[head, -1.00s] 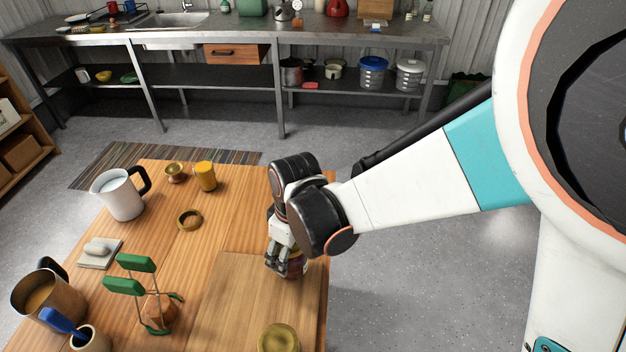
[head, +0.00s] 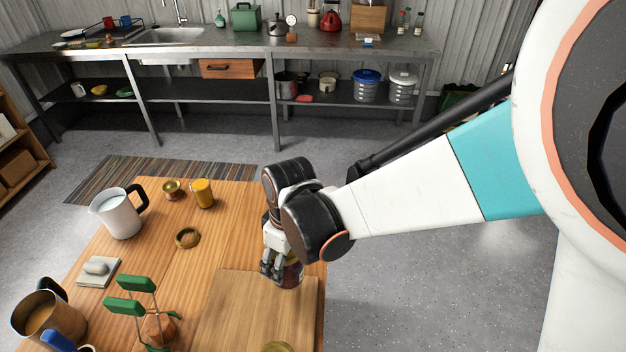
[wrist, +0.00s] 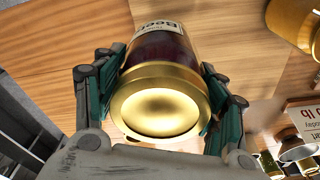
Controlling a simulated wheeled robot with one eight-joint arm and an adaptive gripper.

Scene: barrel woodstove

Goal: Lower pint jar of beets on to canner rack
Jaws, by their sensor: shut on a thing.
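The pint jar of beets (head: 290,275) is in my gripper (head: 272,268), near the right edge of the wooden table. In the wrist view the jar (wrist: 160,50) has a gold lid, dark red contents and a white label. The teal finger pads of my gripper (wrist: 160,90) are shut on both sides of it, around the lid end. In the head view my fingers hide part of the jar. I cannot tell whether its base touches the cutting board or hangs just above it. I see no canner rack in either view.
A steel counter (head: 220,50) runs along the wall. Floor is clear right of the table.

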